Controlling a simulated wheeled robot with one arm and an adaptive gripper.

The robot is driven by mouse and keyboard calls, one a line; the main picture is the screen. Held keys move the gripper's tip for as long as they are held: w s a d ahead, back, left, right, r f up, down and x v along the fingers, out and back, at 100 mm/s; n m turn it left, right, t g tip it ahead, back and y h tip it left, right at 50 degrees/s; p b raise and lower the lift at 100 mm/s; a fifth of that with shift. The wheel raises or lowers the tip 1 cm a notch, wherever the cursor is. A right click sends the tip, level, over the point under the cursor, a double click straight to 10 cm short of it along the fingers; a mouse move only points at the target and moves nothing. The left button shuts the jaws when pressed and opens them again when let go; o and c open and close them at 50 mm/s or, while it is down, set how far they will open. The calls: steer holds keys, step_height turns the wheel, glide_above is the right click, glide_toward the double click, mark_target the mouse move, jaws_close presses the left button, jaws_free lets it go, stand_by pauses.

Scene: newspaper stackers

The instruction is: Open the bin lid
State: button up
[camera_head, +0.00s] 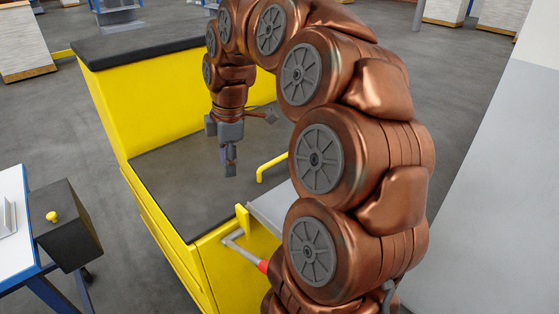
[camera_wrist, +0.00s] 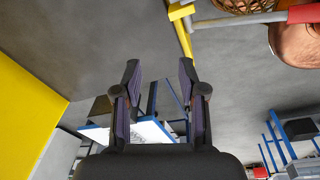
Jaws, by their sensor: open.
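The yellow bin-like unit (camera_head: 150,92) stands in front of me, with a dark raised top (camera_head: 140,40) at the back and a lower dark flat surface (camera_head: 200,190). A bent yellow handle (camera_head: 271,166) shows at the right of that surface, partly hidden by my arm. I cannot tell for sure which surface is the lid; none looks raised. My gripper (camera_head: 230,170) points down above the dark surface, left of the handle and apart from it. In the wrist view my gripper (camera_wrist: 160,68) is open, with nothing between its fingers.
A grey rod with a red grip (camera_head: 245,254) sticks out at the unit's front, near a pale grey plate (camera_head: 262,214). A dark box with a yellow knob (camera_head: 52,216) stands at left beside a white-topped blue table (camera_head: 12,185). My arm hides the right side.

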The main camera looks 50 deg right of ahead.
steer(key=w+d+f+n+b, duration=0.2)
steer(key=d, duration=1)
steer(key=n+t, duration=0.1)
steer(key=n, duration=0.1)
glide_toward(279, 158)
steer(key=f, duration=0.1)
steer(key=shift+h, duration=0.4)
steer(key=shift+w+a+f+p, duration=0.1)
steer(key=shift+w+f, duration=0.15)
steer(key=shift+f, duration=1)
steer(key=shift+w+a+f+p, duration=0.1)
steer(key=shift+w+f, duration=0.2)
steer(key=shift+f, duration=0.9)
steer(key=shift+w+a+f+p, duration=0.1)
steer(key=shift+w+f, duration=0.15)
steer(key=shift+f, duration=1)
jaws_close()
